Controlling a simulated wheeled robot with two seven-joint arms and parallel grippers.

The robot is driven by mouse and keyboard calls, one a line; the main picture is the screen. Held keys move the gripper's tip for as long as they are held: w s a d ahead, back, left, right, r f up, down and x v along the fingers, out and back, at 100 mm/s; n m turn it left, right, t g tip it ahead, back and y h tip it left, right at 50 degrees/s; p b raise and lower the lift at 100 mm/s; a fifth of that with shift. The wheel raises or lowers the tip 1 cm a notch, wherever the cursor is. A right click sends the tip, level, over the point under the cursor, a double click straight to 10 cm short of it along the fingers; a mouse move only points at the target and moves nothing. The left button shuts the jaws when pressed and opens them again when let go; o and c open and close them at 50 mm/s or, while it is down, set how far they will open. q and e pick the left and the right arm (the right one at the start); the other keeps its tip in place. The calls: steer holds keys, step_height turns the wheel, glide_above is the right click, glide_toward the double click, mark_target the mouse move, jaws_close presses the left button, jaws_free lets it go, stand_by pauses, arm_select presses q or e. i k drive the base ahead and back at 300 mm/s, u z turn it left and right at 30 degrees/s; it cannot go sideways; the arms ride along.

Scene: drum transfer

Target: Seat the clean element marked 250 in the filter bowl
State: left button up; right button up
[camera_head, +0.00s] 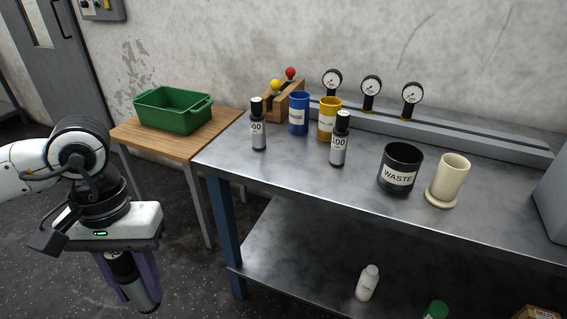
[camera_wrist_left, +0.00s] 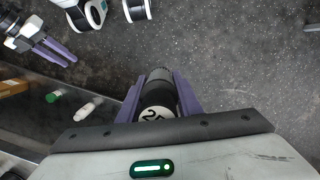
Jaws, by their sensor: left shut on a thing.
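My left gripper (camera_head: 141,296) is shut on a dark cylindrical element (camera_head: 138,288), held tilted over the floor, left of the bench. In the left wrist view the element (camera_wrist_left: 158,95) sits between the purple fingers; its pale end mark reads "25", the rest hidden. A cream open cup with a round foot (camera_head: 449,182), seemingly the filter bowl, stands at the bench's right front, far from this gripper. Its inside is mostly hidden. My right gripper (camera_wrist_left: 66,57) shows at the upper left of the left wrist view, fingers apart and empty; the head view does not show it.
The steel bench (camera_head: 290,170) holds two upright grey elements (camera_head: 258,130) (camera_head: 340,145) with labels ending "00", a blue cup (camera_head: 299,115), a yellow cup (camera_head: 328,122) and a black WASTE cup (camera_head: 400,168). A green bin (camera_head: 173,110) is on a wooden table (camera_head: 135,135). A white bottle (camera_head: 367,284) stands below.

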mark_target(444, 189)
steer(key=k, duration=0.1)
steer(key=z, duration=1.25)
